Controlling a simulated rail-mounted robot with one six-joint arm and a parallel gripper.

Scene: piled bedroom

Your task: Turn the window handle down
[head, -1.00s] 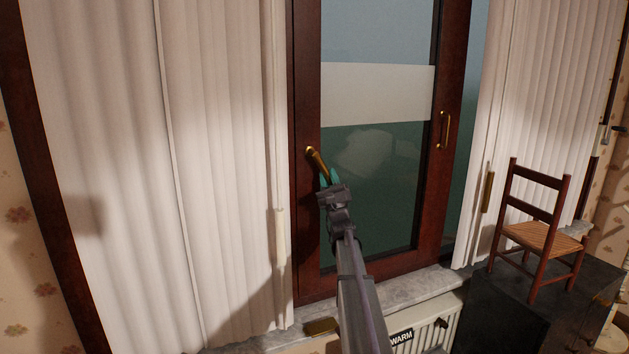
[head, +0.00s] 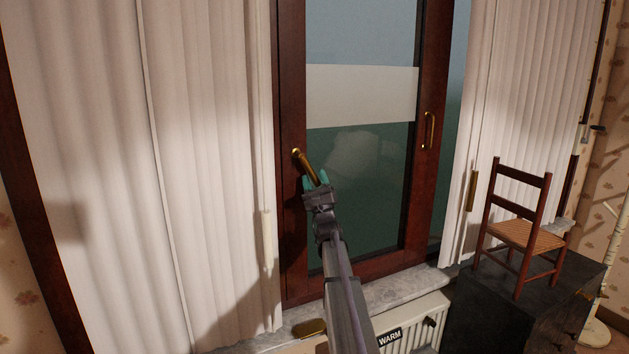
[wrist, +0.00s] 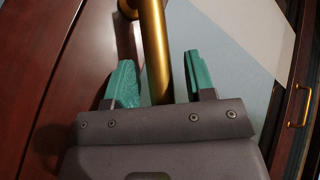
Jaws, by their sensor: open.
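The brass window handle (head: 306,165) is on the left stile of the dark red-brown window frame (head: 291,230). In the head view it slants down and to the right from its round base. My gripper (head: 316,181) is at the handle's lower end, its teal fingers spread. In the wrist view the handle (wrist: 155,45) runs between the two open fingers of my gripper (wrist: 158,82), with gaps visible on both sides. The handle's free end is hidden behind the gripper body there.
Pleated white curtains (head: 90,150) hang left and right of the window. A small wooden chair (head: 525,237) stands on a dark cabinet (head: 480,310) at right. Below are a marble sill (head: 395,290) and a radiator (head: 415,325). A second brass pull (head: 429,130) is on the right stile.

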